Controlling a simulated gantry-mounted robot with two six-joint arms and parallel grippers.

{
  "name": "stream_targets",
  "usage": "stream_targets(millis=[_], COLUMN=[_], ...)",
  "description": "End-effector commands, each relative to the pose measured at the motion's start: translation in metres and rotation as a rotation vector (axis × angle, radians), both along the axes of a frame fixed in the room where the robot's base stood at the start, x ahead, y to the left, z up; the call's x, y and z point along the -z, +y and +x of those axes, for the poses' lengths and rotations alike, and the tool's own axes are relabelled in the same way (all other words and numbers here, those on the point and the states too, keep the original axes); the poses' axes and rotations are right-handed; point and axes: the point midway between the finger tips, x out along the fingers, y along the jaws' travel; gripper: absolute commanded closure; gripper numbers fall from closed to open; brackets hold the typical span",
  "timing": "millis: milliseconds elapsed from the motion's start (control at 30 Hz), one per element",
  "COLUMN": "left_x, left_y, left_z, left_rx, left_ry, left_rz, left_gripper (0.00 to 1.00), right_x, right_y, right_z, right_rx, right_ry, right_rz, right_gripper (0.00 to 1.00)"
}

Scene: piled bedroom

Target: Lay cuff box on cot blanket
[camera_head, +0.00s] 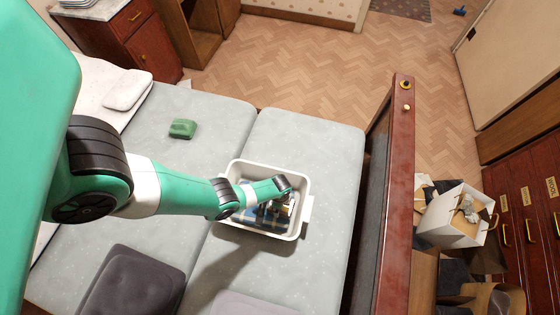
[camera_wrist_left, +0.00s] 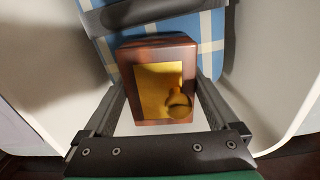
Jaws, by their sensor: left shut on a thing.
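The cuff box (camera_wrist_left: 155,55) appears as a small reddish-brown box with a gold plate and round knob in the left wrist view. My left gripper (camera_head: 272,207) reaches down into a white tub (camera_head: 232,172) on the bed and is shut on the box, with one finger on each side. A blue-and-white checked cloth, which looks like the cot blanket (camera_wrist_left: 211,27), lies in the tub beyond the box. It also shows as a blue patch in the head view (camera_head: 246,217). I cannot tell whether the box touches the cloth. My right gripper is in neither view.
The tub stands on the grey bed (camera_head: 320,140). A green item (camera_head: 182,129) and a dark cushion (camera_head: 133,284) lie on the bed. A red-brown bed end board (camera_head: 397,170) rises at the right. A white box of things (camera_head: 455,205) stands beyond it.

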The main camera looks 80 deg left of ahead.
Motion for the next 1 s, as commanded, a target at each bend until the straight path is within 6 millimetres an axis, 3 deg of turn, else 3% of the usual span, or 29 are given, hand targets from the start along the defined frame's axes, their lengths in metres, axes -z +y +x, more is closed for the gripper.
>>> stream_targets(millis=[967,1000], left_x=[0.0095,0.0095], left_y=[0.0002,0.0002], left_z=[0.0003,0.0003], left_rx=[0.0,0.0], left_ry=[0.0,0.0], left_rz=[0.001,0.001], left_gripper=[0.81,0.0], right_x=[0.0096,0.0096], right_y=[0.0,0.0], right_z=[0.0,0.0], right_rx=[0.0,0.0], right_ry=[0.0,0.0], right_rz=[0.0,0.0], right_gripper=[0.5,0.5])
